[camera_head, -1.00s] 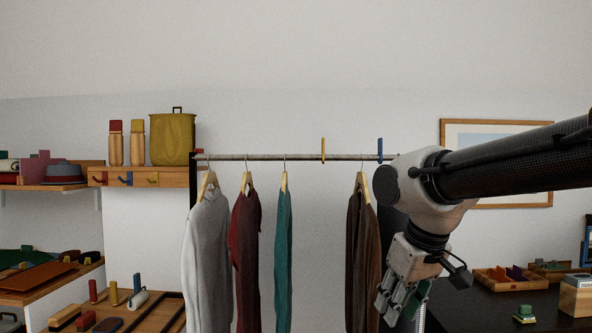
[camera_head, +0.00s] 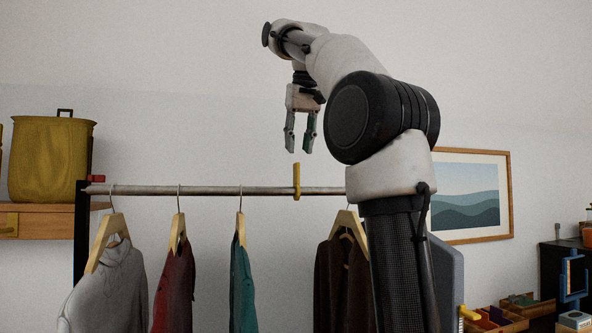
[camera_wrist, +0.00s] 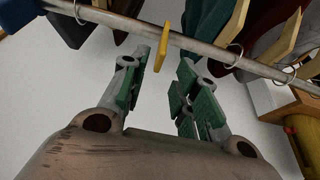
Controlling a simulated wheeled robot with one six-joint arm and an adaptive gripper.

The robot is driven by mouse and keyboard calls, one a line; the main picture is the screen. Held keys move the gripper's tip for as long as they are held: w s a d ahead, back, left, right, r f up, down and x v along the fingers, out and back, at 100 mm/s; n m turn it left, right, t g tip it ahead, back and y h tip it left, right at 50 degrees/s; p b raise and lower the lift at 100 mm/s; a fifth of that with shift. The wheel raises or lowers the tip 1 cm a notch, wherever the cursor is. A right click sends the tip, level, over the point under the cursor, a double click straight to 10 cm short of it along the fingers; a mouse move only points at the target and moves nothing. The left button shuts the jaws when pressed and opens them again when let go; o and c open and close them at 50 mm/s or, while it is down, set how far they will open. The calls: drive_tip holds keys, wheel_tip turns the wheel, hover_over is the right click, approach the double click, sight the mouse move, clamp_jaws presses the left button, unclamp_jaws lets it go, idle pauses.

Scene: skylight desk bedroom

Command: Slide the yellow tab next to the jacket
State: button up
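The yellow tab (camera_head: 296,181) stands upright on the clothes rail (camera_head: 215,190), between the teal garment (camera_head: 242,285) and the brown garments (camera_head: 335,285), closer to the brown ones. The task's jacket could be one of several hanging garments; I cannot tell which. My gripper (camera_head: 299,147) points down just above the tab, open and empty. In the wrist view the yellow tab (camera_wrist: 161,47) lies between the lines of the two open fingers (camera_wrist: 164,65), nearer one finger, with no clear contact.
A dark red garment (camera_head: 174,290) and a grey one (camera_head: 108,285) hang further left. A yellow pot (camera_head: 50,158) stands on a shelf beyond the rail's left end. My arm hides the rail's right end. A framed picture (camera_head: 470,195) hangs on the wall.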

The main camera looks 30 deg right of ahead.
sight(297, 168)
drive_tip(key=x, duration=0.7)
drive_tip(key=shift+f, duration=0.15)
drive_tip(key=shift+c, duration=0.4)
clamp_jaws()
drive_tip(key=shift+d, duration=0.1)
